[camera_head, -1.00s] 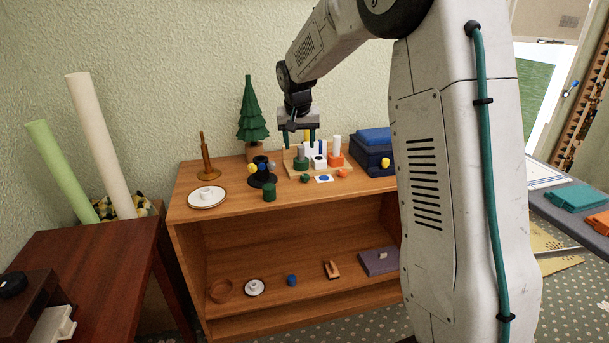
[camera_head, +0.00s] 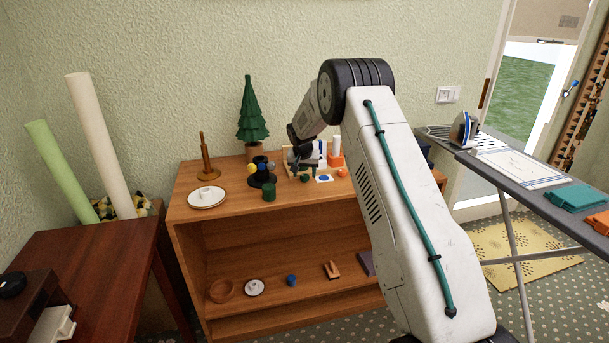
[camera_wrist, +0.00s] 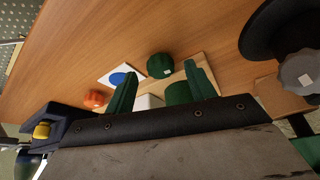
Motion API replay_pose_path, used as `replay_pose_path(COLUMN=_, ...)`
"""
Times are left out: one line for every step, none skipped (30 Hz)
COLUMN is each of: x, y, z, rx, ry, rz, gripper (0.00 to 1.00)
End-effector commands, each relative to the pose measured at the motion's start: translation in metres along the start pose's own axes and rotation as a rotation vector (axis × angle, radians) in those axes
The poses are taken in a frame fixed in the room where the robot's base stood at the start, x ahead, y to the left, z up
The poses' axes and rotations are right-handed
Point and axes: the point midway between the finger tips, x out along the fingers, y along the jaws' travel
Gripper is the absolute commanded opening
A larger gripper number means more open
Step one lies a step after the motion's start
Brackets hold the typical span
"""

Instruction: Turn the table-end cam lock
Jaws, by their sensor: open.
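No part is clearly recognisable as the table-end cam lock. A dark green ribbed knob (camera_head: 305,179) lies on the wooden shelf top (camera_head: 228,213). In the wrist view the knob (camera_wrist: 160,66) shows between and just beyond my fingertips. My gripper (camera_head: 303,172) is open and empty above the pegged board; its two green fingers (camera_wrist: 160,72) point towards the shelf top. A white card with a blue dot (camera_wrist: 120,77) and an orange knob (camera_wrist: 95,98) lie to the left in the wrist view. A green peg (camera_wrist: 178,93) is partly hidden behind my gripper.
The shelf top's front edge is mostly clear.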

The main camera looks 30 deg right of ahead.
Motion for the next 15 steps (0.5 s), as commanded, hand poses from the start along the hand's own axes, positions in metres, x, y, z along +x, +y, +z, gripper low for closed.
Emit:
replay_pose_path(x=0.0059, y=0.0002, z=0.0005, rx=0.0, ry=-0.001, rz=0.001, gripper=0.55)
replay_pose_path(x=0.0079, y=0.0002, z=0.0003, rx=0.0, ry=-0.001, rz=0.0, gripper=0.55)
replay_pose_path(x=0.0101, y=0.0001, z=0.0, rx=0.0, ry=0.0, rz=0.0, gripper=0.55)
replay_pose_path(x=0.0115, y=0.0001, z=0.0, rx=0.0, ry=0.0, rz=0.0, gripper=0.55)
replay_pose_path(x=0.0125, y=0.0001, z=0.0, rx=0.0, ry=0.0, rz=0.0, gripper=0.55)
replay_pose_path(x=0.0134, y=0.0001, z=0.0001, rx=0.0, ry=0.0, rz=0.0, gripper=0.55)
replay_pose_path(x=0.0137, y=0.0, z=0.0001, rx=0.0, ry=0.0, rz=0.0, gripper=0.55)
replay_pose_path(x=0.0138, y=0.0, z=0.0001, rx=0.0, ry=0.0, rz=0.0, gripper=0.55)
replay_pose_path(x=0.0138, y=0.0, z=0.0001, rx=0.0, ry=0.0, rz=0.0, gripper=0.55)
replay_pose_path(x=0.0137, y=0.0, z=0.0001, rx=0.0, ry=0.0, rz=0.0, gripper=0.55)
replay_pose_path(x=0.0136, y=0.0, z=0.0002, rx=0.0, ry=0.0, rz=0.0, gripper=0.55)
replay_pose_path(x=0.0135, y=0.0, z=0.0002, rx=0.0, ry=0.0, rz=0.0, gripper=0.55)
replay_pose_path(x=0.0135, y=0.0, z=0.0002, rx=0.0, ry=0.0, rz=0.0, gripper=0.52)
replay_pose_path(x=0.0135, y=0.0, z=0.0003, rx=0.0, ry=0.0, rz=0.0, gripper=0.44)
replay_pose_path(x=0.0135, y=0.0, z=0.0003, rx=0.0, ry=0.0, rz=0.0, gripper=0.33)
